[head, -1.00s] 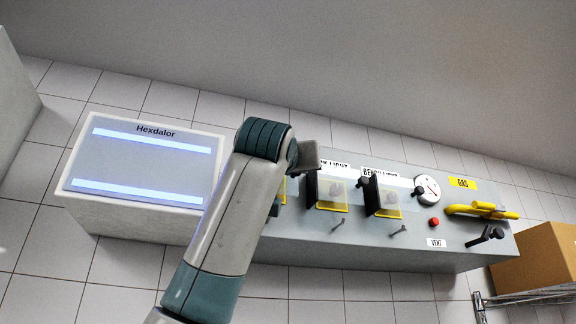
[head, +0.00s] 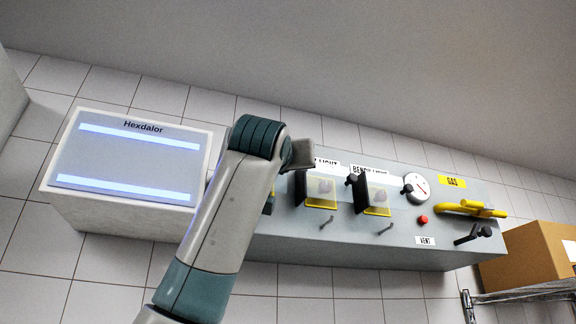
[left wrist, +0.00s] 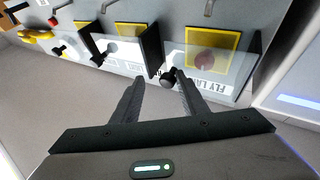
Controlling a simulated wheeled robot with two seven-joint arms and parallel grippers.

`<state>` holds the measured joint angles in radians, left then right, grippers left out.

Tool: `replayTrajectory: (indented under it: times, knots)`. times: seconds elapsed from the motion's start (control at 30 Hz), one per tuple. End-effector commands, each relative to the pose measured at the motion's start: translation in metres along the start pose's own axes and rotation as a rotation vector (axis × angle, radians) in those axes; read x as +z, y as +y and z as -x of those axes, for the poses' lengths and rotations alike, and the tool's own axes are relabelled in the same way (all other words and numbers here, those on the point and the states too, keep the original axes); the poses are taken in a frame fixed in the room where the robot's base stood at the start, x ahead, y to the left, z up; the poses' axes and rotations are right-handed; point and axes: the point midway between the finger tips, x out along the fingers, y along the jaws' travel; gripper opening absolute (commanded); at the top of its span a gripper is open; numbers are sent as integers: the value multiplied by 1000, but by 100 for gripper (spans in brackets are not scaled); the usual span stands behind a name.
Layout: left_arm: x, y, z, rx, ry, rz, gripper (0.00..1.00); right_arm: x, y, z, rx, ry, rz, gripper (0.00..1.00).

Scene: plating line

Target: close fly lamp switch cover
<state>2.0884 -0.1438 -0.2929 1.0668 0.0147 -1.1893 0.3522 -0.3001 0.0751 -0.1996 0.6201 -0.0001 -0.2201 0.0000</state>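The fly lamp switch (left wrist: 204,62) is a dark reddish shape on a yellow plate in the left wrist view, above the FLY LAMP label. Its clear cover (left wrist: 232,72) has dark side walls and a black knob (left wrist: 168,78); it seems to stand out from the panel, its exact angle unclear. My left gripper (left wrist: 160,78) is open, its fingers apart, with the knob appearing between or just beyond the tips; contact cannot be told. In the head view my left arm hides this switch, and only part of the gripper (head: 302,154) shows. My right gripper is not in view.
The grey panel (head: 330,252) carries two more clear-covered switches (head: 320,192) (head: 376,197), a dial (head: 417,186), a red button (head: 423,219) and yellow gas pipes (head: 470,208). The Hexdalor lamp (head: 130,160) glows at left. A cardboard box (head: 535,252) stands at right.

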Motion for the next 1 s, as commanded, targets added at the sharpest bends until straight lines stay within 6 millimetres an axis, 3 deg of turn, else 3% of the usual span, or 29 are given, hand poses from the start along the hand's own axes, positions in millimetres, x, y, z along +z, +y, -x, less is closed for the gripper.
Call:
replayTrajectory:
  times: [0.27,0.47,0.87,1.0]
  knots:
    - [2,1,4,1,-1,0,38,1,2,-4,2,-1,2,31]
    - [3,0,22,1,1,0,38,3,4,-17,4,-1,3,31]
    - [4,-1,94,1,4,1,38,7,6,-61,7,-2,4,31]
    - [3,-1,112,1,3,0,38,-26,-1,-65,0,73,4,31]
